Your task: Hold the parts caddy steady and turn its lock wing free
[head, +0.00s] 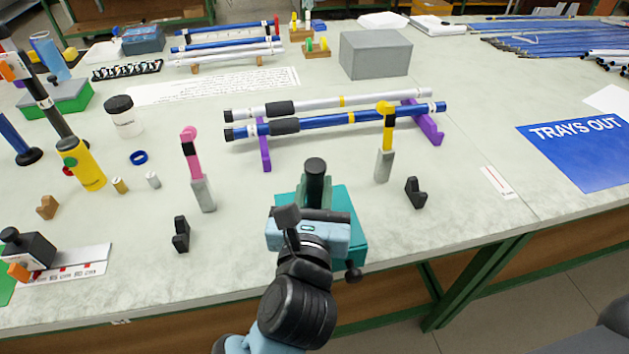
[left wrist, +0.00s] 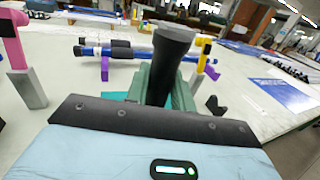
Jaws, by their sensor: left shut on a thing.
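The parts caddy (head: 345,202) is a teal box near the table's front edge, with an upright black post (head: 315,168) on it. My left gripper (head: 314,192) is shut on this post and covers much of the caddy. In the left wrist view the post (left wrist: 168,60) rises between the grey-green jaws (left wrist: 160,84), and a little teal of the caddy (left wrist: 184,101) shows behind. A small black knob (head: 354,273) sticks out at the caddy's near right side; I cannot tell whether it is the lock wing. My right gripper is not in view.
A pink-topped stand (head: 192,160) is left of the caddy and a yellow-topped one (head: 386,145) right. Small black holders (head: 181,235) (head: 416,193) flank it. White and blue rods (head: 390,113) lie on purple supports (head: 428,125) behind.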

